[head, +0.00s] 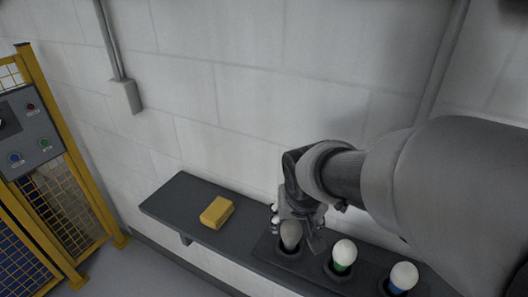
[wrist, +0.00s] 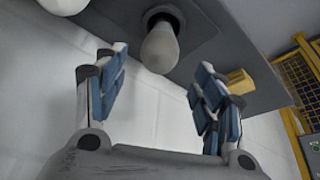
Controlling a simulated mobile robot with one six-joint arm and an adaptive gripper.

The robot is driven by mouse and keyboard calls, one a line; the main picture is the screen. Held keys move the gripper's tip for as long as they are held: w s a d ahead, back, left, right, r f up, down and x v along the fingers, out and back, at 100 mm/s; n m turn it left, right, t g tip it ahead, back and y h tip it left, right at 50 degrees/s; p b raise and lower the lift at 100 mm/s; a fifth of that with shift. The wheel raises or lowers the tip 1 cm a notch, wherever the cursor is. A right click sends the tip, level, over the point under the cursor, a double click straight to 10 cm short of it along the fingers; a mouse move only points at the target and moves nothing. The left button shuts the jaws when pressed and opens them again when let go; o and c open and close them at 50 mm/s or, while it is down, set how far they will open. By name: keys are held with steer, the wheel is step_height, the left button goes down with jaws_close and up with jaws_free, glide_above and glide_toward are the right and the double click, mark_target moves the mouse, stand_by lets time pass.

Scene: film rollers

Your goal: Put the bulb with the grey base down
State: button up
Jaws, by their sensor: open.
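A bulb (head: 291,235) with a dull grey-white globe stands in the left hole of a dark holder (head: 312,266) on the wall shelf. In the wrist view the bulb (wrist: 160,50) sits in a round dark socket (wrist: 163,17), its globe toward me. Its base is mostly hidden in the hole. My gripper (head: 297,226) is open around or just above this bulb. In the wrist view the fingers (wrist: 162,66) stand apart on both sides of the globe, with gaps showing.
A green-based bulb (head: 344,252) and a blue-based bulb (head: 402,277) stand in the holder to the right. A yellow block (head: 217,212) lies on the dark shelf (head: 180,196) to the left, with bare shelf around it. The wall is close behind.

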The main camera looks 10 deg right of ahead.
steer(key=s+r+n, duration=0.1)
steer(key=s+r, duration=0.2)
steer(key=s, duration=0.6)
steer(key=s+r, duration=0.3)
steer(key=s, duration=0.6)
steer(key=shift+d+r+n+y+p, duration=0.3)
steer(key=shift+r+n+p, duration=0.1)
steer(key=shift+s+d, duration=0.1)
